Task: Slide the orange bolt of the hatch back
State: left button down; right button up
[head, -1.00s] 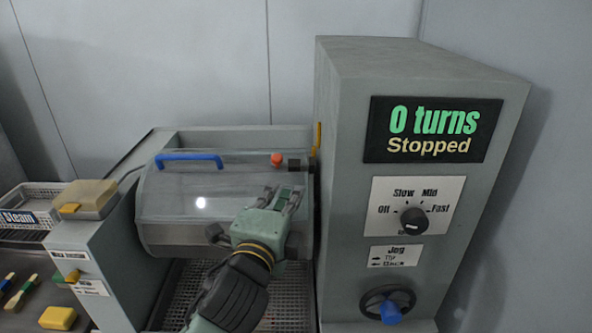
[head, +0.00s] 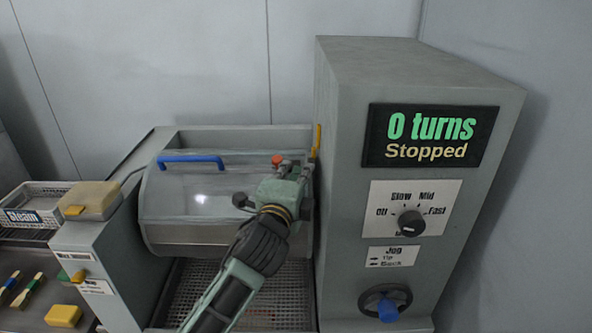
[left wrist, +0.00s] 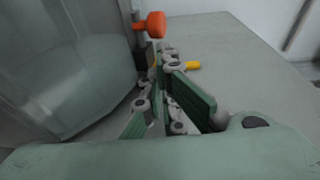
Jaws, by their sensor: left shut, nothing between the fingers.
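The orange bolt (head: 277,159) shows as a small knob at the top right of the clear hatch (head: 190,205), near the grey housing. In the left wrist view the orange bolt (left wrist: 152,25) stands just beyond the fingertips, slightly left. My left gripper (head: 290,168) is shut and empty, right beside the bolt on its near right side. I cannot tell whether it touches the bolt. The gripper hides the right end of the hatch and the bolt's lower part. The hatch is down, with a blue handle (head: 190,159). My right gripper is not in view.
The tall grey housing (head: 420,75) stands close on the right, with a display reading "0 turns Stopped", a speed dial (head: 411,224) and a blue-knobbed handwheel (head: 386,308). A yellow part (head: 317,138) sits on its left edge. A perforated tray (head: 200,292) lies below the hatch.

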aim_at(278, 163)
pick_arm(q)
jog(key=a+p, duration=0.1)
jog(key=a, duration=0.2)
jog(key=shift+r+p, duration=0.1)
jog(key=shift+p, duration=0.25)
jog(key=shift+a, duration=0.4)
jog(key=shift+d, duration=0.15)
